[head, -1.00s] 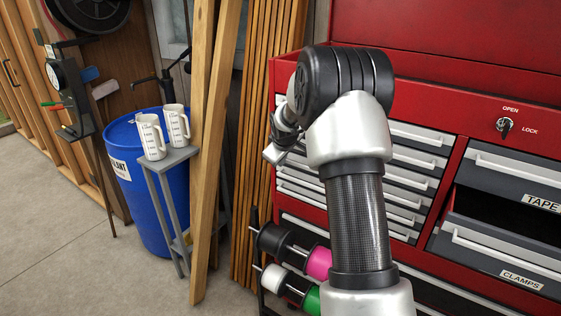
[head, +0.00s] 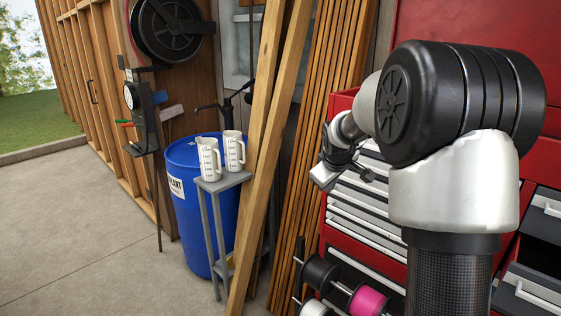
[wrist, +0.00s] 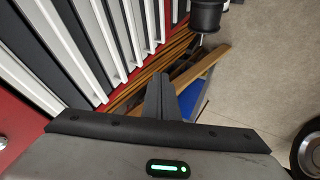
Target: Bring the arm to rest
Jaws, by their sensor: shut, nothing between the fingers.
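My arm is bent at its black elbow joint, on the right of the head view. My gripper (wrist: 162,82) is shut and empty in the wrist view, its dark fingers together. In the head view the wrist end of the arm shows left of the elbow, in front of the red tool chest (head: 343,103). The fingers are hard to make out there. The wrist view shows the chest's drawer fronts (wrist: 75,45) to the left of the fingers. I see no contact between the fingers and anything.
Wooden planks (head: 268,150) lean left of the chest. Two white measuring cups (head: 209,158) stand on a grey stand (head: 228,181) by a blue barrel (head: 186,205). Spools (head: 368,300) sit low by the chest. The concrete floor (head: 85,225) at left is clear.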

